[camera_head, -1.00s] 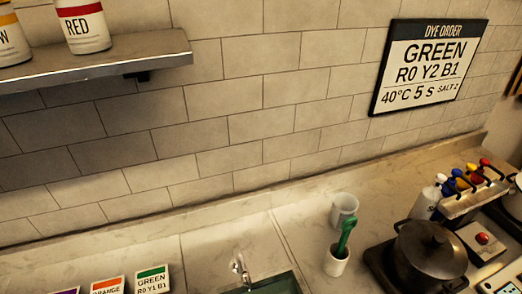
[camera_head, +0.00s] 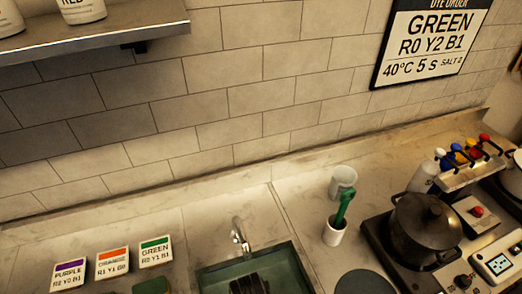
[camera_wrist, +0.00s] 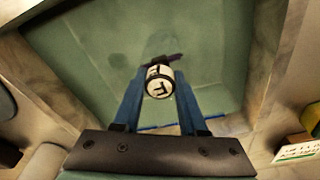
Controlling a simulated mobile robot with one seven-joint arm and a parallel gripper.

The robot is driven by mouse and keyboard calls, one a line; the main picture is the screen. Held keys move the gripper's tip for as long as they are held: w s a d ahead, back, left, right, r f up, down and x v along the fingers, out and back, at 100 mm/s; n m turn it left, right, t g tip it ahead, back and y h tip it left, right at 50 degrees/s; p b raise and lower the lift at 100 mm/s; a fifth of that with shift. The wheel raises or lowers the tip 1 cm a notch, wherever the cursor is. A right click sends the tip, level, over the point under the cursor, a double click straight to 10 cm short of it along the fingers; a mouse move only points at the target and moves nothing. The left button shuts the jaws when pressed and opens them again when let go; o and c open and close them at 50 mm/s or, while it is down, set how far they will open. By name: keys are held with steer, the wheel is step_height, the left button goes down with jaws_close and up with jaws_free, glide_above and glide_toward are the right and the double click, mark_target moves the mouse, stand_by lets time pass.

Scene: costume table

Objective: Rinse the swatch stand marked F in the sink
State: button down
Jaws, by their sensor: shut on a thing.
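The swatch stand marked F (camera_wrist: 158,83) shows in the wrist view as a white round top with a black F. A purple edge shows just behind it. My gripper (camera_wrist: 160,74), with blue fingers, is shut on the stand. The green sink basin (camera_wrist: 95,65) spreads around and beyond it; I cannot tell whether the stand touches the bottom. In the head view, the sink (camera_head: 212,275) is at the bottom, with a metal tap (camera_head: 238,232) at its back edge. A dark ribbed shape over the basin hides part of it.
PURPLE (camera_head: 69,274), ORANGE (camera_head: 112,263) and GREEN (camera_head: 155,251) cards stand left of the sink. A white cup (camera_head: 343,181) and a holder with a green-handled tool (camera_head: 338,232) stand to its right. A dark pot (camera_head: 425,235) sits farther right. A shelf (camera_head: 95,34) overhangs at upper left.

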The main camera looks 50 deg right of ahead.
steer(key=shift+d, duration=0.15)
steer(key=s+d, duration=0.1)
steer(key=d, duration=0.1)
steer(key=s+d, duration=0.1)
steer(key=shift+s+d, duration=0.15)
steer(key=shift+d, duration=0.2)
stand_by(0.4)
steer(key=shift+w+a+p, duration=0.25)
steer(key=shift+w+a, duration=0.15)
steer(key=shift+a, duration=0.25)
steer(key=shift+w+a+p, duration=0.2)
steer(key=shift+w+a, duration=0.2)
steer(key=shift+a, duration=0.3)
steer(key=shift+w+a+p, duration=0.25)
steer(key=shift+w+a, duration=0.15)
steer(key=shift+a, duration=0.25)
steer(key=shift+d, duration=0.1)
steer(key=shift+s+d, duration=0.65)
steer(key=shift+d, duration=0.3)
steer(key=shift+s+d, duration=0.6)
steer(key=shift+d, duration=0.35)
